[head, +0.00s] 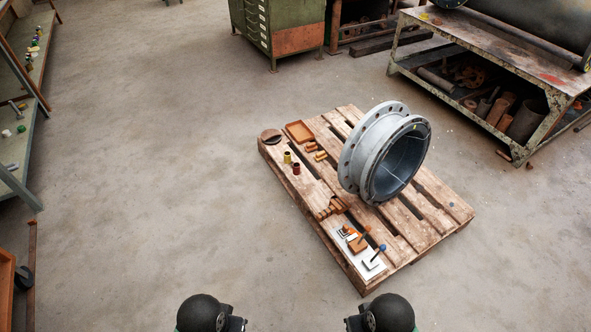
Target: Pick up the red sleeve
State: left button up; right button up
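A small dark red sleeve (296,168) stands upright on the left side of the wooden pallet (385,274). A yellow sleeve (287,158) stands close behind it, a little to the left. Nothing covers the red sleeve. Neither of my grippers shows in the head view. Only dark rounded parts of my two arms show at the bottom edge, well short of the pallet.
A large grey flanged pipe (362,150) sits on the pallet. Blocks, a tray (299,131) and blue-topped pieces (376,255) lie along its left side. A metal workbench (490,55) stands back right, a green cabinet (278,25) behind. Floor left of the pallet is clear.

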aim_at(297, 166)
jog(key=z, duration=0.25)
jog(key=i+j+z, duration=0.3)
jog(key=j+z, duration=0.35)
jog(key=i+j+z, duration=0.3)
jog(key=i+j, duration=0.1)
jog(key=j, duration=0.5)
jog(key=i+j+z, duration=0.1)
jog(key=j, duration=0.5)
jog(key=i+j, duration=0.1)
jog(key=j, duration=0.5)
